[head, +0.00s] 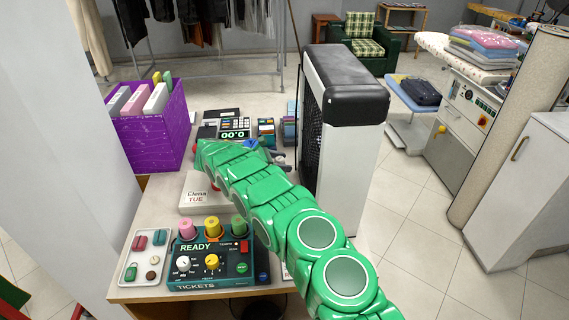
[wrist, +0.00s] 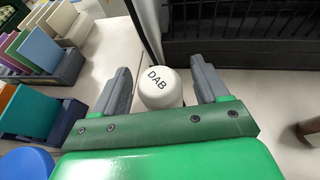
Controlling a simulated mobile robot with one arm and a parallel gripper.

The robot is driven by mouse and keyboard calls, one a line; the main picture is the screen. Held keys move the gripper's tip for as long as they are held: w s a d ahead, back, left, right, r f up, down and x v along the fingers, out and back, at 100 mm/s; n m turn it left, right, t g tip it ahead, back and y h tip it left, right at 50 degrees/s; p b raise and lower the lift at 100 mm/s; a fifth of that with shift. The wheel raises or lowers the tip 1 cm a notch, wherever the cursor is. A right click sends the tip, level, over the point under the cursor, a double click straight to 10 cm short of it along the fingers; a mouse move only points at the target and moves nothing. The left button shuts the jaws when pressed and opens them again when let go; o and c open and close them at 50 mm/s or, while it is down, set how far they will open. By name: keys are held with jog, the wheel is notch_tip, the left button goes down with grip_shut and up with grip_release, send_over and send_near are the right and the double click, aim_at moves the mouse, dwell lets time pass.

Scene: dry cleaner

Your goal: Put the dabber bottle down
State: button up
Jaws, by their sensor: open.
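The dabber bottle (wrist: 160,88) shows in the wrist view with a round white top marked "DAB". It stands between the two grey fingers of my gripper (wrist: 163,92), on or just above the pale counter. The fingers are spread, with a gap visible on each side of the bottle. Its lower part is hidden by my gripper's green body. In the head view my green arm reaches over the counter (head: 150,225) and hides most of the gripper and the bottle.
A black grille panel (wrist: 240,22) stands just beyond the bottle. Card racks (wrist: 65,50) are at the left in the wrist view. The head view shows a purple bin (head: 150,135), a ticket control box (head: 210,262), a small tray (head: 146,256) and a tall black-topped unit (head: 345,90).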

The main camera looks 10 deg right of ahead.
jog(key=shift+v, duration=5.35)
jog(key=shift+r, duration=0.1)
